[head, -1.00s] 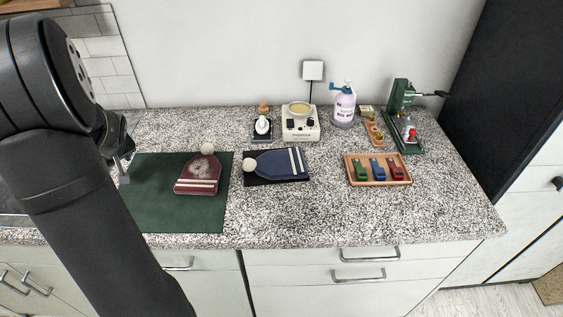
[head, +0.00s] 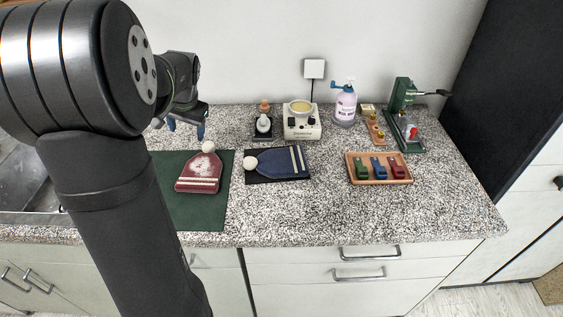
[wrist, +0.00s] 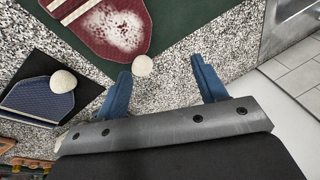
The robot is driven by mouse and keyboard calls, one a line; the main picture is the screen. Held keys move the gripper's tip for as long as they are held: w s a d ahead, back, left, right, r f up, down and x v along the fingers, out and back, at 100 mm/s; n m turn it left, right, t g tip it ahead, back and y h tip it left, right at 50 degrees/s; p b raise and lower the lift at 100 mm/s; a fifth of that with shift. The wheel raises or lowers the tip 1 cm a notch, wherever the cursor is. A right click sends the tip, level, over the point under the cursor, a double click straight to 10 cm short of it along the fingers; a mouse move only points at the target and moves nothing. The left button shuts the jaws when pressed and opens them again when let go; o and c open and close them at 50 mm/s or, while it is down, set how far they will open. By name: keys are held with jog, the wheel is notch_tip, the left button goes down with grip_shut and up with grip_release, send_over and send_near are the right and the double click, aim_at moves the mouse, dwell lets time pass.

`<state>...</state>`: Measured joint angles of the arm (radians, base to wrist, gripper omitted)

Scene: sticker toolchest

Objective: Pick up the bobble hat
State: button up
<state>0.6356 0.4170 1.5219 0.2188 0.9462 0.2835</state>
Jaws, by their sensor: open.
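A maroon bobble hat (head: 201,175) with pale stripes, a whitish worn patch and a white pompom lies flat on a dark green mat (head: 190,219). It also shows at the top of the wrist view (wrist: 112,28). A second hat, dark blue (head: 277,163) with cream stripes and a white pompom, lies on a black mat to its right; part of it is at the left of the wrist view (wrist: 47,97). My gripper (head: 186,127) is open and empty, behind the maroon hat in the head view. In the wrist view the maroon hat's pompom appears between the blue fingertips (wrist: 160,67).
Behind the blue hat stand a small dark stand (head: 263,123) and a cream warmer (head: 301,122). A pump bottle (head: 344,104) and a green press (head: 404,105) are farther right. A wooden tray (head: 379,168) holds coloured clips. The front right counter is clear.

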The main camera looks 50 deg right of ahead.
jog(key=s+d+r+m+g, duration=0.1)
jog(key=s+d+r+m, duration=0.2)
jog(key=s+d+m, duration=0.3)
jog(key=s+d+r+m+g, duration=0.25)
jog(key=s+d+m, duration=0.25)
jog(key=s, duration=0.3)
send_near(250, 159)
jog(key=shift+t, duration=0.35)
jog(key=f, duration=0.5)
jog(key=shift+s+d+f, duration=0.2)
jog(key=shift+s+d, duration=0.15)
jog(key=shift+w+f, duration=0.2)
jog(key=shift+f, duration=0.7)
jog(key=shift+w+f, duration=0.2)
jog(key=shift+f, duration=0.7)
jog(key=shift+w+f, duration=0.2)
jog(key=shift+f, duration=0.7)
jog(key=c, duration=1.1)
